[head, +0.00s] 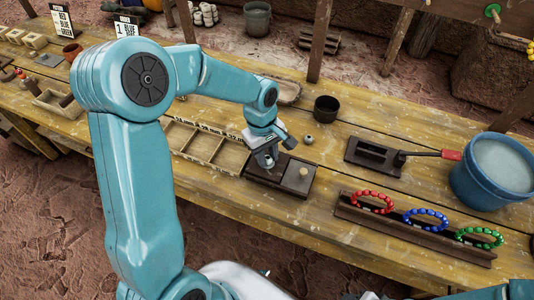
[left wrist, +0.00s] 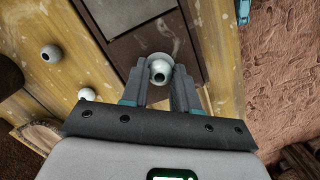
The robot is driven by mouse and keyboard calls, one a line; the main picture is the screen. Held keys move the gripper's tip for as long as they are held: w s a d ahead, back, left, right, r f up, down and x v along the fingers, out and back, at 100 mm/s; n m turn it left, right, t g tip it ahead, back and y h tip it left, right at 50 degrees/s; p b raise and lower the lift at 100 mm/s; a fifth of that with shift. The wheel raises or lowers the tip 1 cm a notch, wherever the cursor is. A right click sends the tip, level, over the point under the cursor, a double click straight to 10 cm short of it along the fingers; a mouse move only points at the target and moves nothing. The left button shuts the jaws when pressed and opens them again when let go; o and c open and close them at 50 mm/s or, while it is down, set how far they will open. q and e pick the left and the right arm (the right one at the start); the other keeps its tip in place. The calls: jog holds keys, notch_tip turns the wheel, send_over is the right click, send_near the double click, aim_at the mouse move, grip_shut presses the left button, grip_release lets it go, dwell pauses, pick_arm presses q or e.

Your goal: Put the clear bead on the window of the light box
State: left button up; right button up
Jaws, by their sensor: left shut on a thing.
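My left gripper (head: 268,162) is shut on a pale round bead (left wrist: 158,69) with a dark hole, seen between the fingertips in the left wrist view. Whether this bead is clear is hard to tell. The gripper is over the left part of a dark brown box (head: 292,188), apparently the light box. A flat grey panel (left wrist: 140,42) on it shows just beyond the held bead. The gap between bead and panel cannot be judged. A small pale round spot (head: 304,171) shows on the box's right part. My right gripper is not in view.
A loose bead (head: 309,139) lies behind the box; the wrist view shows two loose beads, one nearer (left wrist: 87,94), one farther (left wrist: 51,54). A dark cup (head: 327,108) stands behind. A divided tray (head: 232,154) is left; a bracelet rack (head: 410,234) and blue bucket (head: 462,186) are right.

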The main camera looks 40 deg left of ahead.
pick_arm(q)
jog(key=o, duration=1)
jog(key=shift+f, duration=0.15)
jog(key=shift+r+p, duration=0.3)
jog(key=shift+r, duration=0.05)
jog(key=r, duration=0.4)
jog(key=a+r, duration=0.1)
jog(key=r, duration=0.6)
jog(key=shift+w+a+r, duration=0.1)
jog(key=shift+a+r, duration=0.2)
jog(key=shift+r, duration=0.05)
